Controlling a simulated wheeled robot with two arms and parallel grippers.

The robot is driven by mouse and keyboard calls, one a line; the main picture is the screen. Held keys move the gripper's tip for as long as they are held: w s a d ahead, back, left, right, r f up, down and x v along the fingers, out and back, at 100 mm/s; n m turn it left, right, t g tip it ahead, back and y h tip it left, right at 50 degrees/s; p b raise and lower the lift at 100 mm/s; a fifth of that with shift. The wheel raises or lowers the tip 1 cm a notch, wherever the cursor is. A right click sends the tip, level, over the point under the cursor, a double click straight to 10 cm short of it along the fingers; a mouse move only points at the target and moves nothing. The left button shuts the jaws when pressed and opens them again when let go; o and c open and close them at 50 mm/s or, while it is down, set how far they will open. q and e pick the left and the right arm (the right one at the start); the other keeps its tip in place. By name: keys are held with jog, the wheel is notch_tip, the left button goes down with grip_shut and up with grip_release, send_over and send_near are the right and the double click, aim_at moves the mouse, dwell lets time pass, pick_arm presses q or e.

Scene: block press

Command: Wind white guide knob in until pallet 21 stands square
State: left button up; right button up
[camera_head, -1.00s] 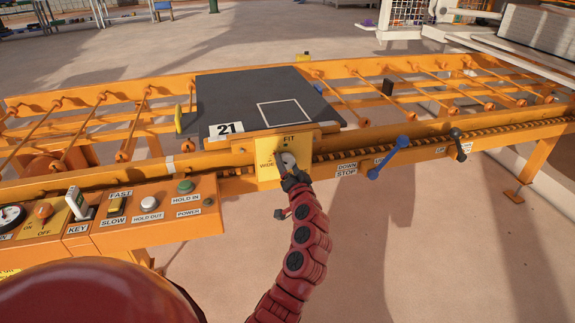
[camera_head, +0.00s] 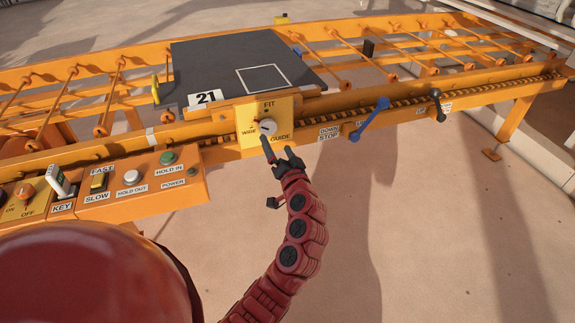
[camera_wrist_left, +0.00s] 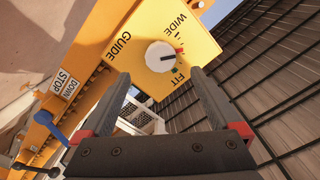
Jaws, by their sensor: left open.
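The white guide knob (camera_head: 264,127) sits on a yellow plate (camera_head: 250,117) marked FIT, WIDE and GUIDE. In the left wrist view the knob (camera_wrist_left: 160,57) lies beyond the fingertips, with a dark pointer toward the coloured marks. My left gripper (camera_head: 277,152) is open and empty, just below and in front of the knob, apart from it. The gripper also frames the knob in the wrist view (camera_wrist_left: 160,82). Pallet 21 (camera_head: 225,65), a dark plate with a white outlined square and a 21 label, lies on the orange conveyor; I cannot tell whether it is exactly square. My right gripper is not in view.
A control box (camera_head: 150,187) with a key switch, FAST/SLOW switch and HOLD buttons stands left of the knob. A blue lever (camera_head: 370,118) and a black lever (camera_head: 437,104) stick out from the rail to the right. The floor in front is clear.

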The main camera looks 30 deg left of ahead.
pick_arm(q)
jog(key=v, duration=0.9)
jog(key=shift+d, duration=0.2)
